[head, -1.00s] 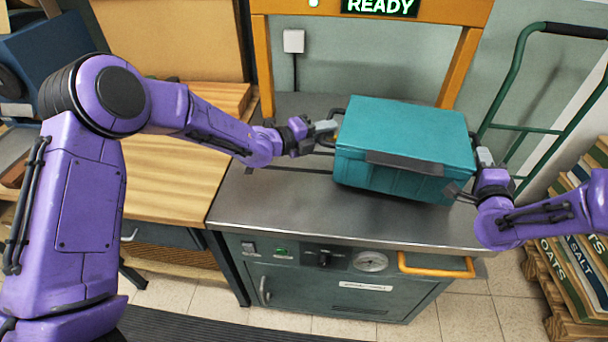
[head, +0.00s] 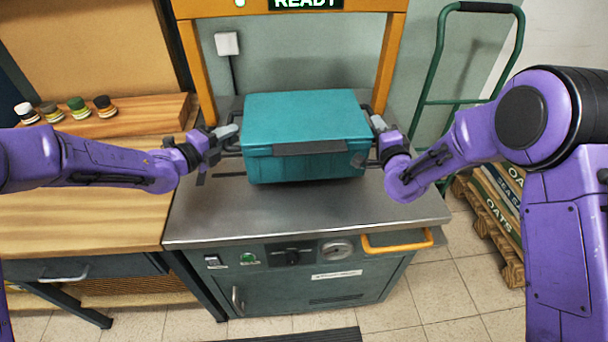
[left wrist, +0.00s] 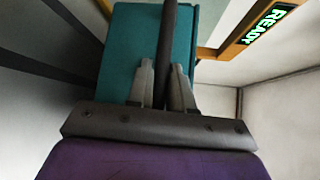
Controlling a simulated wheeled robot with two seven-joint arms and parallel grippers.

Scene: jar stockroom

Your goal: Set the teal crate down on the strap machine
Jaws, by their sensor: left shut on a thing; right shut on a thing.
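The teal crate (head: 305,108) is level over the strap machine's metal top (head: 300,215), between the two orange posts. I cannot tell whether its underside touches the top. My left gripper (head: 228,132) is shut on the crate's left handle. In the left wrist view the dark handle bar (left wrist: 168,40) passes between my left fingertips (left wrist: 163,85), with the teal crate wall (left wrist: 125,60) behind. My right gripper (head: 378,124) is shut on the crate's right handle, which is mostly hidden.
The orange frame (head: 392,60) with a READY sign (head: 305,3) rises behind the crate. A wooden bench (head: 80,215) with several small jars (head: 78,107) is at left. A green hand truck (head: 440,60) and stacked sacks (head: 495,210) stand at right. The metal top's front is clear.

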